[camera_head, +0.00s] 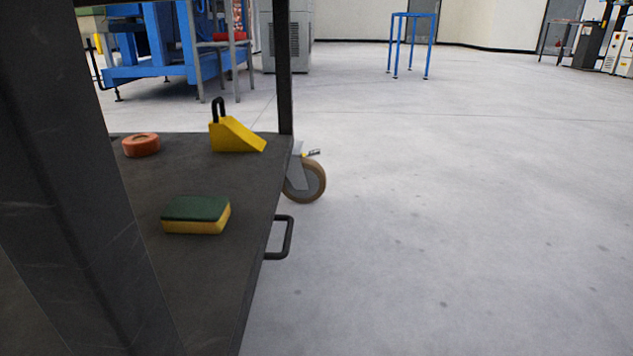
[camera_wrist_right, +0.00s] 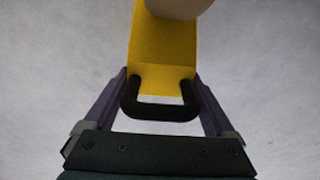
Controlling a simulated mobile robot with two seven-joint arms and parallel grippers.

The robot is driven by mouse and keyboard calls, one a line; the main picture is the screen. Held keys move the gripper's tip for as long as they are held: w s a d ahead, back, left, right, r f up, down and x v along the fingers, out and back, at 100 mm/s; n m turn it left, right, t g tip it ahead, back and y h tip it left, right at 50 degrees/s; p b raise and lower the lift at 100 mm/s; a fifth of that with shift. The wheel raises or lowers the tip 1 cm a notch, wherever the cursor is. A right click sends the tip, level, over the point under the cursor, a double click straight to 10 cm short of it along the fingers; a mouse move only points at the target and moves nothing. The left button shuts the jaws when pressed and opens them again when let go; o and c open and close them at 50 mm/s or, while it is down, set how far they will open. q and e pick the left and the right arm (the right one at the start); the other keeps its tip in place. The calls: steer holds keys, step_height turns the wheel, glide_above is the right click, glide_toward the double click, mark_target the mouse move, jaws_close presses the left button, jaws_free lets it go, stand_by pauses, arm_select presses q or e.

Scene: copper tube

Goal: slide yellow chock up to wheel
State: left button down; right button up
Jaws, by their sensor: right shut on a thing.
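In the right wrist view a yellow chock (camera_wrist_right: 163,50) with a black loop handle (camera_wrist_right: 160,111) points away from me. My right gripper (camera_wrist_right: 161,90) is shut on this handle, one finger at each side. A pale rounded thing (camera_wrist_right: 180,6), perhaps a wheel, covers the chock's far end at the top edge; I cannot tell whether they touch. In the head view a yellow wedge chock (camera_head: 234,136) with a black handle sits on the dark cart shelf (camera_head: 255,190). A caster wheel (camera_head: 314,181) with a brown tyre stands beside the shelf. Neither gripper shows in the head view.
An orange ring-shaped roll (camera_head: 141,145) and a green and yellow sponge (camera_head: 196,215) lie on the shelf. A dark post (camera_head: 60,180) blocks the left side. A black handle (camera_head: 288,238) juts from the shelf's edge. The floor (camera_head: 450,200) at right is clear, with a blue stand (camera_head: 412,16) beyond.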

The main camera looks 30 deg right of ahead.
jaws_close()
steer(key=o, duration=0.5)
jaws_free()
steer(key=shift+o, duration=0.6)
steer(key=shift+r, duration=0.1)
step_height(320, 180, up, 9)
steer(key=p, duration=0.9)
steer(key=shift+r+p, duration=0.4)
steer(key=shift+p, duration=0.15)
